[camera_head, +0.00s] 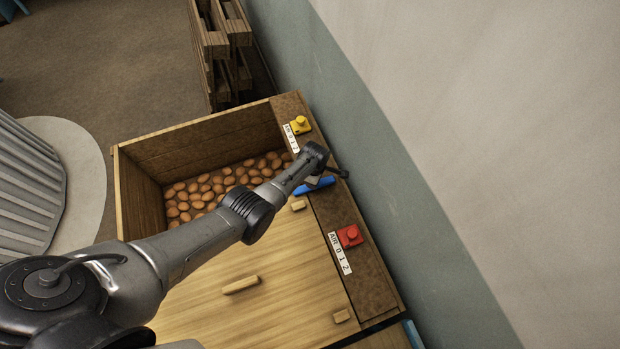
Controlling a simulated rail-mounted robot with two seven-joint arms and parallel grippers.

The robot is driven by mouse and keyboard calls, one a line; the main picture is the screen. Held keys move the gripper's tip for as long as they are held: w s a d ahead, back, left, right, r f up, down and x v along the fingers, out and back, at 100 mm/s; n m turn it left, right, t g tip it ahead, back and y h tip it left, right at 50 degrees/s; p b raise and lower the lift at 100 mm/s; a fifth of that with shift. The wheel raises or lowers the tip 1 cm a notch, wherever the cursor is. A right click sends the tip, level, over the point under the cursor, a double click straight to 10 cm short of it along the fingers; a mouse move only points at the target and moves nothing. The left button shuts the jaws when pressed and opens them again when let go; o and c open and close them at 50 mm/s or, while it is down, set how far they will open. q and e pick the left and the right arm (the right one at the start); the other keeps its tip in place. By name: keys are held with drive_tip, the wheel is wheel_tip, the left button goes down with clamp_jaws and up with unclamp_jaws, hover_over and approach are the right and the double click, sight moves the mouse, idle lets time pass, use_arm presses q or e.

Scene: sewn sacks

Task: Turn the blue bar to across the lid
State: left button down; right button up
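The blue bar (318,188) is by the right side of the wooden box, where the brown strip meets the far end of the lid. It slants up to the right, and part of it is hidden by my gripper. The pale wooden lid (290,290) covers the near part of the box. My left arm comes in from the lower left, and its gripper (330,176) is over or beside the bar. Its fingers are small and partly hidden, so I cannot tell their opening or whether they touch the bar. My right gripper is not in view.
The box's (195,138) open far part holds many brown rounded items (205,187). A yellow knob (300,124) and a red knob (350,236) sit on the brown strip, with labels beside them. Small wooden blocks lie on the lid. A wall (400,190) stands close on the right.

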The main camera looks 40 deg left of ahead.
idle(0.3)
use_arm(q)
drive_tip(key=c, duration=0.6)
unclamp_jaws()
